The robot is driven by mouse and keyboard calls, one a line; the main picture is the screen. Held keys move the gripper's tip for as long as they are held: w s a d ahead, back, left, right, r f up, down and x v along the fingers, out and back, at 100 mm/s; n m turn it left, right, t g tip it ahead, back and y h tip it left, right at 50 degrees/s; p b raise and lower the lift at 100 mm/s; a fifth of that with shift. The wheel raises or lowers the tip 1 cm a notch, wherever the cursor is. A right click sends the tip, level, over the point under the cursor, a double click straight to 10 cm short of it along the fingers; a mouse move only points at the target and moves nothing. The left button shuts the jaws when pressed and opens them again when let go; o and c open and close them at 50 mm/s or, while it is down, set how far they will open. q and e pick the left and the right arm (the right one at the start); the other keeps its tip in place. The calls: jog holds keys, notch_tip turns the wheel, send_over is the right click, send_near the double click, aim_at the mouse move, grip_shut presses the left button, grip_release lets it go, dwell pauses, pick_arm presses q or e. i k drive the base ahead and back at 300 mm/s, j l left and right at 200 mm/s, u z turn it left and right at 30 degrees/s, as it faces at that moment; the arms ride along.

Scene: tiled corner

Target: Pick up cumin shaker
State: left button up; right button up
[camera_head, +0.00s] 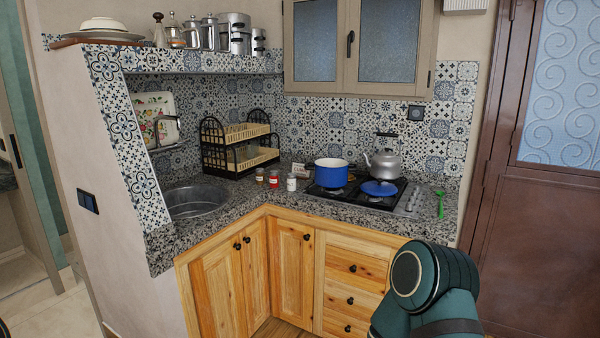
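Three small shakers stand upright in a row on the granite counter, left of the stove: a brown one (260,175), a red one (273,179) and a white one (291,183). Their labels are too small to read, so I cannot tell for sure which is the cumin shaker. No gripper touches them. Part of my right arm shows at the lower right, in front of the cabinets, but its gripper is out of view. My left gripper is not in view either.
A steel sink (198,203) lies left of the shakers, and a dish rack (238,147) stands behind them. The counter's front strip (258,203) is clear.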

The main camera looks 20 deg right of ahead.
aim_at(260, 180)
jog(key=z, duration=0.35)
jog(key=i+j+z, duration=0.15)
jog(key=j+z, duration=1)
jog(key=j, duration=3.7)
